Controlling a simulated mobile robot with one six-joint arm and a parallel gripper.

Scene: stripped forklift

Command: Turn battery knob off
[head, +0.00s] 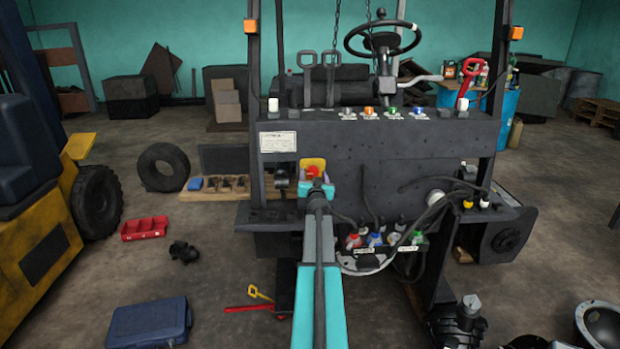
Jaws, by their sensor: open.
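The battery knob (312,171) is red and sits on a yellow plate (319,162) on the front of the stripped forklift (400,140), left of its middle. My teal and grey arm reaches up from the bottom of the head view toward it. My gripper (318,186) is at the arm's far end, just below the knob in the picture, and covers its lower part. The gripper is open. The fingertips are small and partly hidden by the wrist, so I cannot tell whether they touch the knob or stand around it.
A black box with a lever (281,178) is close left of the knob. Cables (430,208) and several coloured caps (375,239) are to the lower right. A white label (278,141) is above left. A red tray (144,228) and blue case (150,322) lie on the floor.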

